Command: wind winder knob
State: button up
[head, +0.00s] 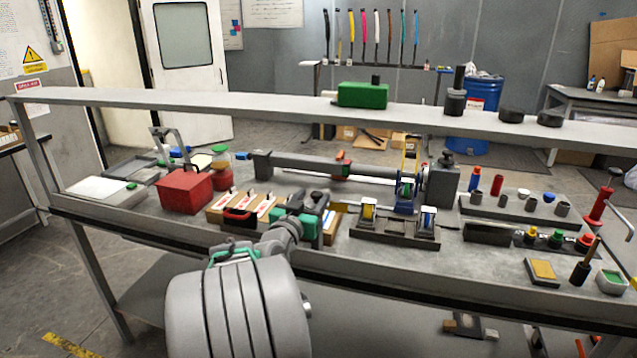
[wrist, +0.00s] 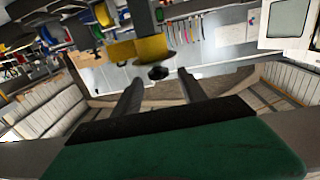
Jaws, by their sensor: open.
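My gripper (head: 322,203) is open over the front middle of the bench in the head view. In the wrist view its two dark fingers (wrist: 160,77) stand apart with nothing held. A small black knob (wrist: 158,72) shows just beyond and between the fingertips, apart from them as far as I can tell. A yellow spool (wrist: 151,48) lies behind the knob. In the head view, a dark stand (head: 397,238) to the right of my gripper carries a yellow spool (head: 369,211) and a blue-and-white spool (head: 428,220). The knob cannot be made out there.
A wooden rack (head: 238,215) stands close at the gripper's left, with a red box (head: 184,190) beyond it. A long grey winding bar (head: 330,167) lies behind. A raised shelf (head: 250,106) crosses above the bench. Small cups and tools crowd the right side.

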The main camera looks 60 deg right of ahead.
jog(key=d+p, duration=0.1)
jog(key=d, duration=0.5)
jog(key=shift+w+d, duration=0.15)
jog(key=shift+w, duration=0.05)
jog(key=shift+c, duration=0.4)
grip_shut()
